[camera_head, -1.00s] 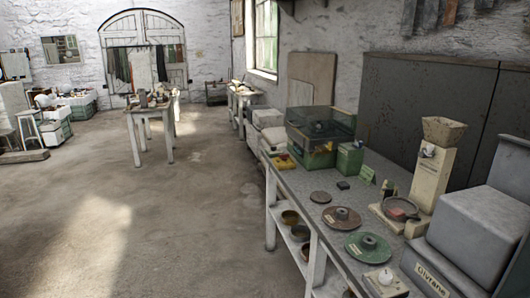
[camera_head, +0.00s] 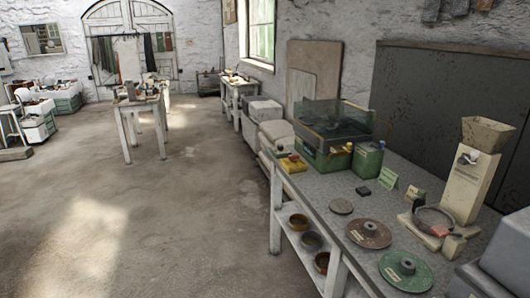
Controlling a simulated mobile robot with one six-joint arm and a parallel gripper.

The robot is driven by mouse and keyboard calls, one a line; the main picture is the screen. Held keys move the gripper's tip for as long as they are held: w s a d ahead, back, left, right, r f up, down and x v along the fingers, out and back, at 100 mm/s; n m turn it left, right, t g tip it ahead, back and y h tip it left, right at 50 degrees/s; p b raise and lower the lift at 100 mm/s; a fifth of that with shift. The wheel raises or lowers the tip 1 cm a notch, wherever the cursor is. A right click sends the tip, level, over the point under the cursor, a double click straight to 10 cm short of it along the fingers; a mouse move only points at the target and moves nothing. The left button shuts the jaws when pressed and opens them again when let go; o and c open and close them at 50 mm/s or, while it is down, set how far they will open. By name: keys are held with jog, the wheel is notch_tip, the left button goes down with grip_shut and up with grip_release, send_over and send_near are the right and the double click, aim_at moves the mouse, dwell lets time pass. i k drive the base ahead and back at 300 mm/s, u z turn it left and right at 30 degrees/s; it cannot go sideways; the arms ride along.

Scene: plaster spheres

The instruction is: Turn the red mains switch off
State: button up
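A small yellow box (camera_head: 294,164) with a red part on top sits at the far left corner of the workbench, by the green machine (camera_head: 333,135) with the clear hood. The red part may be the mains switch, but it is too small to tell its position. Another small red piece (camera_head: 440,231) shows at the foot of the cream hopper machine (camera_head: 468,180) on the right. My gripper is not in view.
The grey-topped workbench (camera_head: 322,197) runs along the right, with a dark disc (camera_head: 369,233), a green disc (camera_head: 405,270) and a green canister (camera_head: 367,159) on it. Bowls stand on its lower shelf. The concrete floor (camera_head: 170,215) to the left is open. A white table (camera_head: 140,105) stands farther back.

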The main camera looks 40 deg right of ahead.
aim_at(293, 158)
jog(key=u, duration=0.35)
jog(key=i, duration=1.2)
jog(key=u, duration=0.1)
